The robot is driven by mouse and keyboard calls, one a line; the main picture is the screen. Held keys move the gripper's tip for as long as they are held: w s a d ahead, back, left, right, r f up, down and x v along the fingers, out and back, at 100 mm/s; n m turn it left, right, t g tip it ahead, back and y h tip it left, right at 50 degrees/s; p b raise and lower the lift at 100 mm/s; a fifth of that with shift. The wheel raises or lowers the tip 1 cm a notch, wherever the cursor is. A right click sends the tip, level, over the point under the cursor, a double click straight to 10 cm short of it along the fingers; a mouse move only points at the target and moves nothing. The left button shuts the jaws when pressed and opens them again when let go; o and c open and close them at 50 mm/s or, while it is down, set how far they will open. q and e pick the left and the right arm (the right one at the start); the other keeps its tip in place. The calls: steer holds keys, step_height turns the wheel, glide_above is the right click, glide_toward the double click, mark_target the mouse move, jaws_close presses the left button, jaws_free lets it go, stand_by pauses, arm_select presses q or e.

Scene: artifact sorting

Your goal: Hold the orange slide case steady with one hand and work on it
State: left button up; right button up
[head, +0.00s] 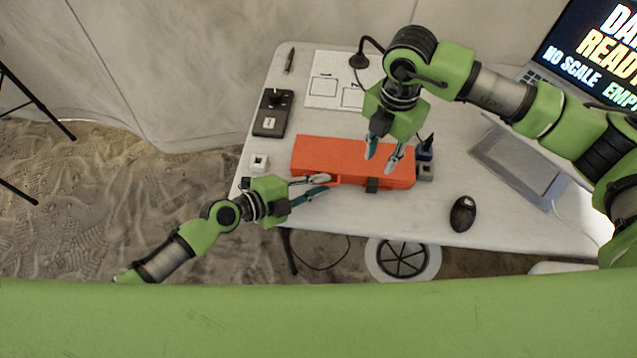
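The orange slide case (320,153) lies closed on the white table, long side left to right, with a dark latch (372,185) on its front edge. My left gripper (328,184) is at the case's front edge, left of the latch. Its two fingers are apart; whether they touch the case I cannot tell. My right gripper (382,162) points down over the right part of the case, its fingers apart with orange showing between them. It hides part of the lid.
A black device (272,113), a pen (290,60) and a small white block (259,162) are at the left. A marked sheet (322,92) lies behind the case. A grey tray (518,160), dark mouse (463,213) and laptop (590,50) are at the right.

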steer(key=shift+a, duration=0.1)
jaws_close()
steer(key=a+m+y, duration=0.1)
steer(key=m, duration=0.2)
steer(key=m+y, duration=0.1)
steer(key=m, duration=0.3)
steer(key=a+m+y, duration=0.1)
steer(key=m, duration=0.2)
steer(key=shift+w+a+m+t+y, duration=0.15)
steer(key=shift+a+m+t+y, duration=0.15)
steer(key=shift+y, duration=0.1)
